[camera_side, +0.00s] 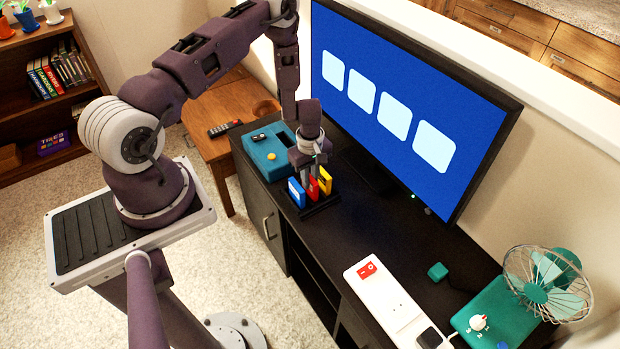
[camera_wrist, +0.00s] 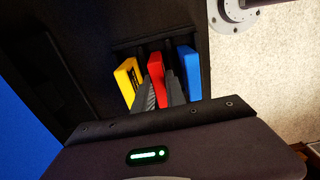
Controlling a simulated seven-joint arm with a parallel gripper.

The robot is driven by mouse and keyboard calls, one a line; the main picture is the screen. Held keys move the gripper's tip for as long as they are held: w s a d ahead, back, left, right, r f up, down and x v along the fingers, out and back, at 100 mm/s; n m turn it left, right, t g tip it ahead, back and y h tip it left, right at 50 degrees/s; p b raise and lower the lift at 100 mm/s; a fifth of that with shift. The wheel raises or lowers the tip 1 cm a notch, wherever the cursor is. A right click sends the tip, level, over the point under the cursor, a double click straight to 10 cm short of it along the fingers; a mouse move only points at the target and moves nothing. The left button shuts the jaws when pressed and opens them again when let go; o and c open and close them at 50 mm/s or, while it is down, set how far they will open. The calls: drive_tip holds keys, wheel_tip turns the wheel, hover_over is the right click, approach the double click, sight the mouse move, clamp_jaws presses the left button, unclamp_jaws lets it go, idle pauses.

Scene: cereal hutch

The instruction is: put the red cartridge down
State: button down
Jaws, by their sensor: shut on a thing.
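The red cartridge (camera_side: 313,187) stands between a blue cartridge (camera_side: 296,192) and a yellow cartridge (camera_side: 325,180) at a black rack (camera_side: 322,207) on the dark cabinet. My gripper (camera_side: 312,172) points down and is shut on the red cartridge. In the wrist view the red cartridge (camera_wrist: 160,78) is between my two dark fingers, with the yellow cartridge (camera_wrist: 128,80) to the left and the blue cartridge (camera_wrist: 188,73) to the right. I cannot tell whether its lower end touches the rack.
A teal console (camera_side: 262,152) with a dark slot stands left of the rack. A large television (camera_side: 400,110) stands behind. A white power strip (camera_side: 385,300), a small teal block (camera_side: 437,271) and a fan (camera_side: 548,283) are to the right. The cabinet top between is clear.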

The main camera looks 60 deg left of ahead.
drive_tip(key=c, duration=1.4)
unclamp_jaws()
drive_tip(key=shift+f, duration=0.1)
drive_tip(key=shift+o, duration=0.2)
drive_tip(key=d+r+m+t+h, duration=0.1)
drive_tip(key=d+r+m, duration=0.35)
drive_tip(key=r, duration=1.25)
drive_tip(key=d+r+m+t, duration=0.25)
drive_tip(key=d+r, duration=0.35)
drive_tip(key=r, duration=1)
drive_tip(key=s+d+r+m, duration=0.1)
drive_tip(key=s+r+m, duration=0.2)
drive_tip(key=s, duration=0.4)
drive_tip(key=s+d+r+m+t, duration=0.1)
drive_tip(key=s+d+r+m, duration=0.1)
drive_tip(key=s+r+m, duration=0.2)
drive_tip(key=s+d+r+m+t+y, duration=0.1)
drive_tip(key=s+r+m, duration=0.3)
drive_tip(key=s, duration=0.7)
drive_tip(key=shift+d+r, duration=0.3)
drive_tip(key=shift+r, duration=0.65)
